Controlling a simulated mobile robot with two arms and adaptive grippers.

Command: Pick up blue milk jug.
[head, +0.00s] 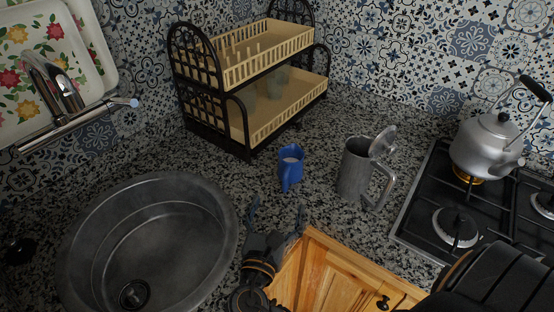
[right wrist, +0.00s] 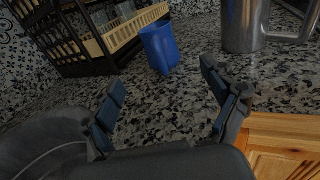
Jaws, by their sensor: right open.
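The blue milk jug (head: 290,167) stands upright on the speckled granite counter, between the dish rack and the metal tankard. It also shows in the right wrist view (right wrist: 159,48), beyond the fingers and between them in the picture. My right gripper (head: 276,208) is open and empty, with its fingertips pointing toward the jug and a gap of bare counter between them. Its two fingers show wide apart in the right wrist view (right wrist: 160,85). My left gripper is not seen in either view.
A metal tankard with a raised lid (head: 356,170) stands right of the jug. A two-tier dish rack (head: 243,135) is behind. A round sink (head: 84,235) is at left. A gas hob (head: 424,222) with a kettle (head: 484,147) is at right. Wooden cabinet doors (head: 335,275) lie below the counter's front edge.

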